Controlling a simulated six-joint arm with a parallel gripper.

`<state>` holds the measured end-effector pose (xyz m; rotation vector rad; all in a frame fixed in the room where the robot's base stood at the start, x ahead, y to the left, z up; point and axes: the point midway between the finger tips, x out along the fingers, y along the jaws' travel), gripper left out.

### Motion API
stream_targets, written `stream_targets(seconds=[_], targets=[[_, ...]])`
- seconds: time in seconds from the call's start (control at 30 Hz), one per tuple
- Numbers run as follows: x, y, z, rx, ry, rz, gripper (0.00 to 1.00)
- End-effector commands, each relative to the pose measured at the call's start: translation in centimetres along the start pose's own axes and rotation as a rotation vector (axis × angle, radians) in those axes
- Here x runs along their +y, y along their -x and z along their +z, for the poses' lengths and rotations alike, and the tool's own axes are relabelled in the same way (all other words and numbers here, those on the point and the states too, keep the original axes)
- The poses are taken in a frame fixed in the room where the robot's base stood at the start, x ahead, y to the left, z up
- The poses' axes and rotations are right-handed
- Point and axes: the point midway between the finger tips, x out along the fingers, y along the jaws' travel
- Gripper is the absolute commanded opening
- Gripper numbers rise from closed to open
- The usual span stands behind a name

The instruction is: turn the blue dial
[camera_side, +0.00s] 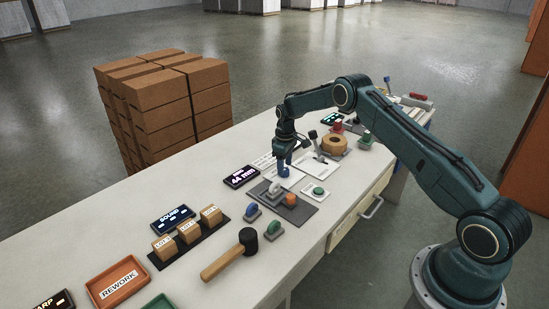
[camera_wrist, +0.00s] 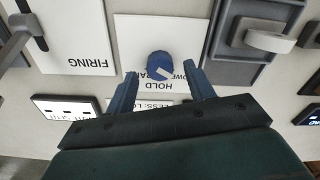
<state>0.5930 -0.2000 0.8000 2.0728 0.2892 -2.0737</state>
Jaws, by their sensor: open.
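The blue dial (camera_wrist: 157,63) is a round knob with a pale pointer mark, on a white card (camera_wrist: 135,28) with the word HOLD and other partly covered text. My gripper (camera_wrist: 162,80) is open, its two blue fingers spread to either side of the dial in the wrist view. I see a gap between each finger and the dial; I cannot tell the height above it. In the side view my gripper (camera_side: 283,172) points down over the white card, and I cannot tell the dial apart from the blue fingers there.
A dark panel (camera_side: 301,213) with a white knob (camera_side: 273,188) and an orange knob (camera_side: 291,200) lies beside my gripper. A lever on a FIRING card (camera_wrist: 85,40) and a small display (camera_side: 241,176) are also close. A mallet (camera_side: 230,255) and trays lie farther off.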

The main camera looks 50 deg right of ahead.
Motion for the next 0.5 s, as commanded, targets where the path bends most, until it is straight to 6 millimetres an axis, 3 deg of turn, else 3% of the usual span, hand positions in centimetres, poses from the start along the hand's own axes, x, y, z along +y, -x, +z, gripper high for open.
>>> stream_targets(seconds=[0.5], targets=[[0.0, 8.4, -0.1, 0.003, 0.000, 0.002, 0.53]])
